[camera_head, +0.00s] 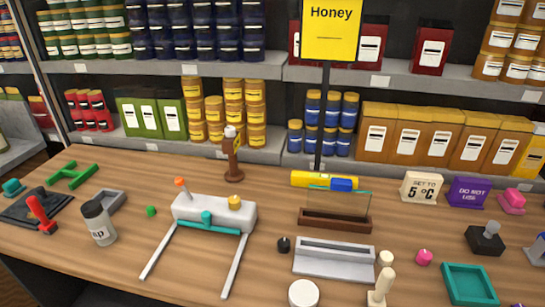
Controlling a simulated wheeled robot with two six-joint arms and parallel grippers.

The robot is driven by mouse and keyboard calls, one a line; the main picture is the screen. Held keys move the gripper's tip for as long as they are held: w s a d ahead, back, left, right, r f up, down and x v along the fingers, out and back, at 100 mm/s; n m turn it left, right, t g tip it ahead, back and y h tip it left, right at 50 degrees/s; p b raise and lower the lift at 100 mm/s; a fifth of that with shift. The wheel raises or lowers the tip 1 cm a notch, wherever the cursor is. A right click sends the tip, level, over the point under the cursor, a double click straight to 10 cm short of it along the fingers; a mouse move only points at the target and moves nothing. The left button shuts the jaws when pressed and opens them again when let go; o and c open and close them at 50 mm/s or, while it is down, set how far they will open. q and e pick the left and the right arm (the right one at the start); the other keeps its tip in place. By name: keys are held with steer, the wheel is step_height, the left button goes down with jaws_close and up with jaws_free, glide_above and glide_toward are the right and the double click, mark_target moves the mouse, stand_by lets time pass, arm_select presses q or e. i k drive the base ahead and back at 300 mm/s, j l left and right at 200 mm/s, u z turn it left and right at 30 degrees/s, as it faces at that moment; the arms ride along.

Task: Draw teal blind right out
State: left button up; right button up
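The teal blind (208,228) shows as a narrow teal bar along the front lower edge of a white housing (228,212), close against it. A teal knob (206,217) stands at its middle. Two pale rails, a left one (160,250) and a right one (236,266), run from the housing toward the table's front edge, with bare wood between them. The housing carries an orange-tipped lever (181,187) on its left and a yellow knob (235,201) on top. Neither of my grippers is in view.
A black knob (283,244), a grey slotted block (333,260) and a white round piece (303,293) stand right. A brown bottle (233,160) stands behind the housing.

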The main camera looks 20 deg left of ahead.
mark_target(206, 217)
steer(key=u, duration=1.25)
